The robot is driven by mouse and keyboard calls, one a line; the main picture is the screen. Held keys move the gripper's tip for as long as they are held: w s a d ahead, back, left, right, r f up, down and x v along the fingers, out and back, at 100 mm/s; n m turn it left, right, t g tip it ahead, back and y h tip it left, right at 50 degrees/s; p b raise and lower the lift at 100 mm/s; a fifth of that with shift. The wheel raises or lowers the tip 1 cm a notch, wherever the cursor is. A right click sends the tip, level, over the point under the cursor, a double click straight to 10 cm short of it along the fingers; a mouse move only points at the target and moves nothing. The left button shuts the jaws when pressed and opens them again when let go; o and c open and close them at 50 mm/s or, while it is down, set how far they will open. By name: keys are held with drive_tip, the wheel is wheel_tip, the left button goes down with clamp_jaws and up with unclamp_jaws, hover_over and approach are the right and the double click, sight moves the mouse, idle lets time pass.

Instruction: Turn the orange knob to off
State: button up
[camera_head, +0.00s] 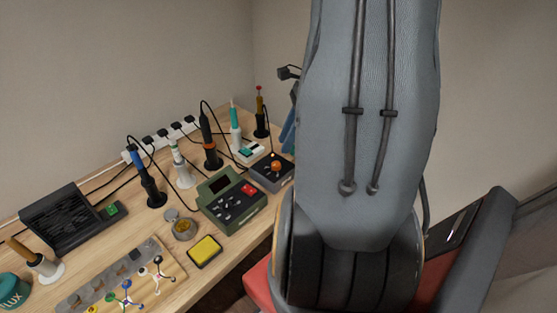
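The orange knob (277,165) sits on top of a small dark grey station box (264,178) towards the back right of the workbench. The box is close to the right part of the bench that my arm covers. The knob itself is in clear view, but its pointer and any off mark are too small to read. My large grey arm link fills the middle right of the view. My gripper is not visible, so its place relative to the knob cannot be told.
A green station (232,203) with a red switch stands just left of the grey box. Soldering irons in stands, including a black-and-orange one (211,145), line the back. A yellow sponge (205,251) lies near the front edge. Cables run to a white power strip (160,140).

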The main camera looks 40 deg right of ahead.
sight(276, 164)
drive_tip(key=shift+m, duration=0.4)
drive_tip(key=shift+d+p+x, duration=0.15)
drive_tip(key=shift+x, duration=1.75)
drive_tip(key=shift+d+p+x, duration=0.15)
drive_tip(key=shift+d+x, duration=0.05)
drive_tip(key=shift+x, duration=1.75)
drive_tip(key=shift+f, duration=0.15)
clamp_jaws()
